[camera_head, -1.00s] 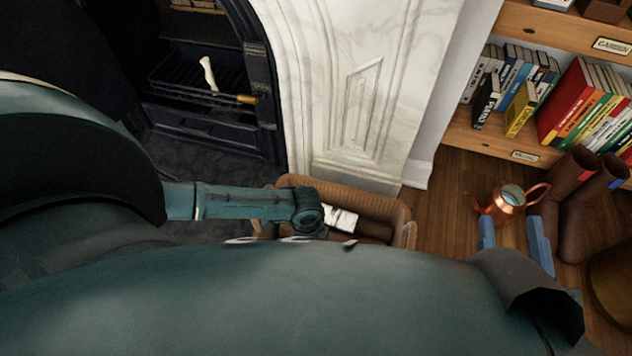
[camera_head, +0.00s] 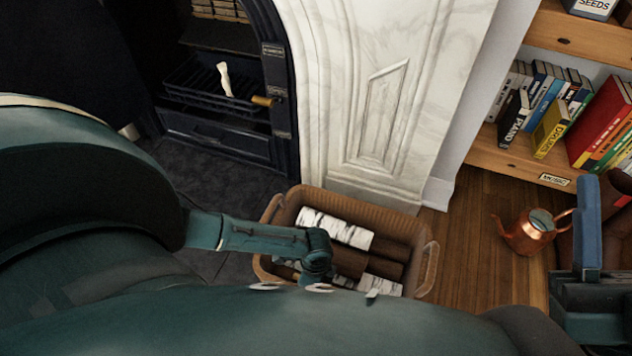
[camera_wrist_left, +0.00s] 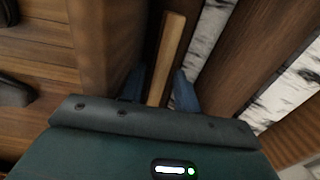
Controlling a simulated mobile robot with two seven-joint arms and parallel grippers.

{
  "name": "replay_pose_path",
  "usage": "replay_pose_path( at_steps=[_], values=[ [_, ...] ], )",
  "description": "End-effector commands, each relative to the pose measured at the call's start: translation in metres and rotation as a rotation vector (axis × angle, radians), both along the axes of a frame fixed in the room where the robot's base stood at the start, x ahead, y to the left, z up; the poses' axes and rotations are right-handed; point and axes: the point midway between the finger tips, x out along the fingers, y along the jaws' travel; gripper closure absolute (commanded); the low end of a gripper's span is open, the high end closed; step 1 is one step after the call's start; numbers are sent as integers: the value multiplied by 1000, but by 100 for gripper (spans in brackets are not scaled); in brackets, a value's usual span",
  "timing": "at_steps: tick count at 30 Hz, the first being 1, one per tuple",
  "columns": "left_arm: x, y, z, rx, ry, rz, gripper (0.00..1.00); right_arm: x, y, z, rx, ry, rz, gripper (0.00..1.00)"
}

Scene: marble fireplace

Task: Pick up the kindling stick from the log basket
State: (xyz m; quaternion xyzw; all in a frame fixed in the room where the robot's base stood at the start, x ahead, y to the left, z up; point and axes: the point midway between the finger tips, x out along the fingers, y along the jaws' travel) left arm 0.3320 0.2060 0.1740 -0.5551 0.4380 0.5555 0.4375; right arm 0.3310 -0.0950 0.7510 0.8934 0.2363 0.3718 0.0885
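The log basket (camera_head: 428,268) is a brown woven basket with handles, at the foot of the marble surround in the head view. The kindling stick (camera_wrist_left: 171,48) is a thin pale wooden stick in the left wrist view. My left gripper (camera_wrist_left: 160,92) is open with its blue fingers on either side of the stick, with small gaps showing. In the head view my left arm reaches over the basket and hides this gripper and the stick. My right gripper (camera_head: 588,215) is at the right edge, away from the basket. One blue finger shows, apart from any other.
White-barked logs (camera_head: 336,226) lie in the basket and stand close beside the stick. The marble surround (camera_head: 385,110) rises behind it. A copper kettle (camera_head: 530,232) stands on the wooden floor to the right, below a bookshelf (camera_head: 510,160).

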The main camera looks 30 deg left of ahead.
Motion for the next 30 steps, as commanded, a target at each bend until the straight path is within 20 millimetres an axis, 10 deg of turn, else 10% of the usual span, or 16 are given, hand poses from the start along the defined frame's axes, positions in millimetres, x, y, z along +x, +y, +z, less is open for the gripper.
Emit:
replay_pose_path(
  at_steps=[30],
  values=[
    [0,0,-4,0,-1,0,100,-2,-1,8,-5,-50,1,57]
  ],
)
